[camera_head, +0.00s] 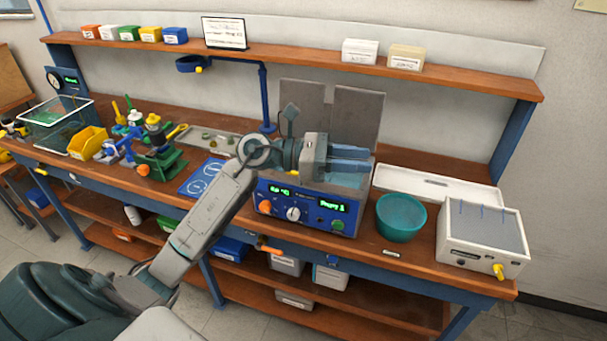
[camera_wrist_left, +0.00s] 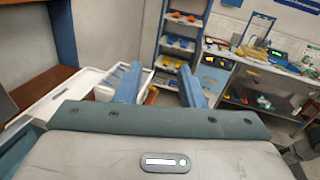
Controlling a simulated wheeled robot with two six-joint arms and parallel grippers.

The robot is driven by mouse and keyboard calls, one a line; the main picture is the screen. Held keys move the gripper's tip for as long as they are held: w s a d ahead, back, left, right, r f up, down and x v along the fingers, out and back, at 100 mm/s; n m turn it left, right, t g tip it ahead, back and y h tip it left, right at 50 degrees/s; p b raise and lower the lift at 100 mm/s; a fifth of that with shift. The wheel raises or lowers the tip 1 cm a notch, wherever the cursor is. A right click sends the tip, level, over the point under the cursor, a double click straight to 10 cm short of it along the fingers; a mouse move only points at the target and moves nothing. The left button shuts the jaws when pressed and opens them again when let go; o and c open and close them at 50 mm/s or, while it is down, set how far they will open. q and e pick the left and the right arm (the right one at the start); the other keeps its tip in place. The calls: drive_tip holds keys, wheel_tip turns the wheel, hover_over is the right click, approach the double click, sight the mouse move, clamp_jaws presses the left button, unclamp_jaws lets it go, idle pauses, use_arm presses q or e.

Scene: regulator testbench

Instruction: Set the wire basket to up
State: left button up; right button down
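I cannot clearly make out a wire basket in either view. A blue bench unit (camera_head: 308,213) with green displays and knobs stands mid-bench, and my left gripper hides much of its top. My left gripper (camera_head: 352,160) is above this unit, with its blue fingers pointing right. In the left wrist view its two fingers (camera_wrist_left: 162,88) are apart with nothing between them. My right gripper is in neither view.
A teal bowl (camera_head: 401,218) and a white box with a grey top (camera_head: 482,236) stand right of the blue unit. A white tray (camera_head: 440,185) lies behind them. Grey upright panels (camera_head: 358,118) stand behind my gripper. A shelf (camera_head: 300,58) runs above the bench.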

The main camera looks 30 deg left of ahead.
use_arm(q)
drive_tip(key=a+f+m+g+y, duration=0.2)
drive_tip(key=a+y, duration=0.4)
drive_tip(key=a, duration=0.3)
drive_tip(key=a+f+m+g+y, duration=0.1)
drive_tip(key=a+m+g+y, duration=0.15)
drive_tip(key=a+y, duration=0.5)
drive_tip(key=shift+n+h, duration=0.25)
drive_tip(key=shift+h, duration=0.5)
drive_tip(key=x, duration=0.3)
drive_tip(key=a+x, duration=0.1)
drive_tip(key=x, duration=0.2)
drive_tip(key=b+x, duration=0.1)
drive_tip(key=x, duration=0.2)
drive_tip(key=shift+w+a+f, duration=0.2)
drive_tip(key=shift+w, duration=0.2)
drive_tip(key=shift+x, duration=0.8)
drive_tip(key=shift+a, duration=0.15)
clamp_jaws()
